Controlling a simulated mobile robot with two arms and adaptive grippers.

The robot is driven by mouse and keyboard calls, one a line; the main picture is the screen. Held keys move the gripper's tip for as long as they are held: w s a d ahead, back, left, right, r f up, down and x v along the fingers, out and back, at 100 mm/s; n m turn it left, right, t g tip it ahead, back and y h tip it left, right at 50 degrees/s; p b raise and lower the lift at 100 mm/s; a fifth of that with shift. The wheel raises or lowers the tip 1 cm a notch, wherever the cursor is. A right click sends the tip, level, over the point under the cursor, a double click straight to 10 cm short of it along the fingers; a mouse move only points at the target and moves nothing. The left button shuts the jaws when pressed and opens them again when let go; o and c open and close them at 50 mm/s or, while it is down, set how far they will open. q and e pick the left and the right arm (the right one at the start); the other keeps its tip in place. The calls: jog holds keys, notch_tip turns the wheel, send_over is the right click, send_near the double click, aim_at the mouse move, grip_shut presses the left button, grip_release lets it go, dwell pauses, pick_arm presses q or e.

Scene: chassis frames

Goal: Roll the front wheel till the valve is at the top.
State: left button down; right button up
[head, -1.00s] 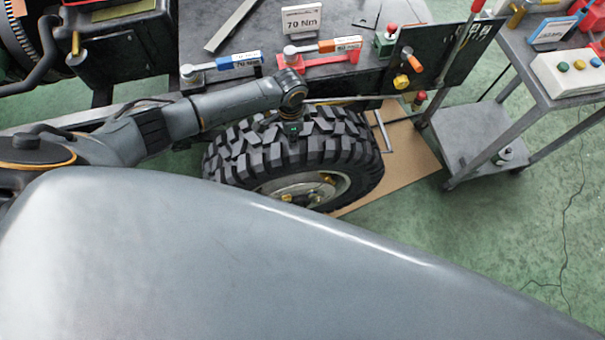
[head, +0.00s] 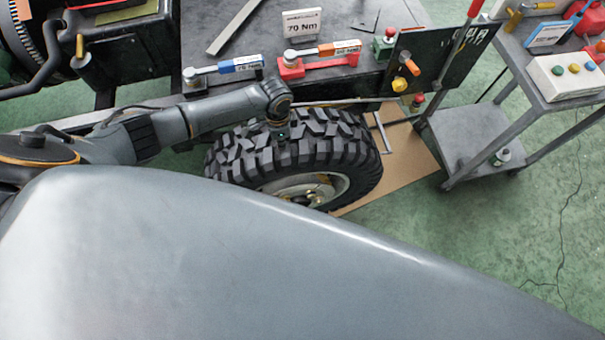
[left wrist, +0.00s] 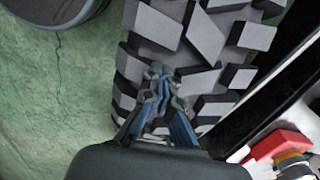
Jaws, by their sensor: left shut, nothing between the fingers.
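The front wheel is a black tire (head: 340,140) with chunky tread, standing on a brown board, with a pale hub (head: 325,184) partly visible under my grey body. I cannot make out the valve. My left gripper (head: 280,136) is at the top of the tire, pointing down at the tread. In the left wrist view my left gripper (left wrist: 161,88) has its blue-grey fingers closed together with nothing between them, over the tread blocks of the tire (left wrist: 200,55). Whether the fingertips touch the rubber is hard to tell. My right gripper is not in view.
Behind the wheel is a dark bench (head: 345,85) with a blue-marked torque wrench (head: 225,69), a red tool (head: 310,66) and a "70 Nm" sign (head: 301,24). A grey cart (head: 470,135) stands to the right. The brown board (head: 405,165) extends right of the tire.

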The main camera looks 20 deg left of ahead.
aim_at(271, 152)
pick_arm(q)
jog(key=shift+s+a+f, duration=0.1)
jog(key=shift+s+f, duration=0.15)
jog(key=shift+s, duration=0.15)
jog(key=shift+s+a+f+p, duration=0.1)
jog(key=shift+s+a+p, duration=0.35)
jog(key=shift+a, duration=0.15)
jog(key=shift+s+a+f+p, duration=0.1)
jog(key=shift+s+a+p, duration=0.25)
jog(key=shift+a+p, duration=0.15)
jog(key=shift+r, duration=0.15)
jog(key=shift+w+r+p, duration=0.25)
jog(key=shift+r+p, duration=0.7)
jog(key=shift+p, duration=0.1)
notch_tip(271, 152, up, 6)
jog(key=p, duration=0.6)
jog(key=shift+w+a, duration=0.1)
jog(key=shift+r, duration=0.1)
